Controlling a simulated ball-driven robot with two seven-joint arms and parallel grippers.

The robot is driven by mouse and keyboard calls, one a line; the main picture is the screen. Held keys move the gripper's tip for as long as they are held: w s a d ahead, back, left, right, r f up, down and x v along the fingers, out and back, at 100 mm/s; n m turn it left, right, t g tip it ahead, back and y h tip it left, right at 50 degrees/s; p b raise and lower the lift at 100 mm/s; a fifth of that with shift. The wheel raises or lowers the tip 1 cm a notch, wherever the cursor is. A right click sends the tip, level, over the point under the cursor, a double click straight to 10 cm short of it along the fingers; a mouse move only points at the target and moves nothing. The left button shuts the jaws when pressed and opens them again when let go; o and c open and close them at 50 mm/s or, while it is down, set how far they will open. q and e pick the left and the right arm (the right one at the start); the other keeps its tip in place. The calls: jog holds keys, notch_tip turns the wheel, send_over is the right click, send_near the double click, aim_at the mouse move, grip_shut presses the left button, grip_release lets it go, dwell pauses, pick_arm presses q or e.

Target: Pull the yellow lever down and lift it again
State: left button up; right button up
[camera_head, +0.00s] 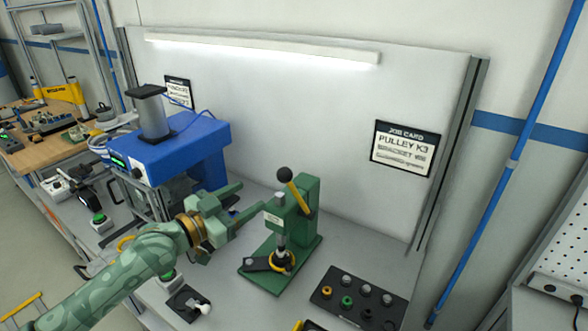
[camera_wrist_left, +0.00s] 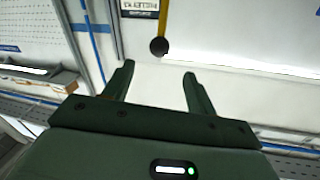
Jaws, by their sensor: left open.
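The yellow lever (camera_head: 298,195) with a black ball knob (camera_head: 284,174) rises up and to the left from the top of a green press (camera_head: 303,222). My left gripper (camera_head: 250,199) is open and empty, to the left of the press and apart from the lever in the head view. In the left wrist view, the knob (camera_wrist_left: 159,46) and yellow lever (camera_wrist_left: 163,18) show beyond the two open fingertips of my left gripper (camera_wrist_left: 158,70), roughly in line with the gap. My right gripper is not in view.
A blue machine (camera_head: 178,150) stands left of the press. A black tray (camera_head: 352,300) with several small parts lies right of the press. A wall panel (camera_head: 330,120) with a job card (camera_head: 403,148) stands behind. The bench between press and panel is bare.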

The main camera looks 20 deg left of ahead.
aim_at(290, 172)
pick_arm(q)
jog(key=p+x, duration=0.1)
jog(key=x, duration=1.2)
jog(key=shift+d, duration=0.1)
jog(key=shift+w+d, duration=0.2)
jog(key=shift+w, duration=0.4)
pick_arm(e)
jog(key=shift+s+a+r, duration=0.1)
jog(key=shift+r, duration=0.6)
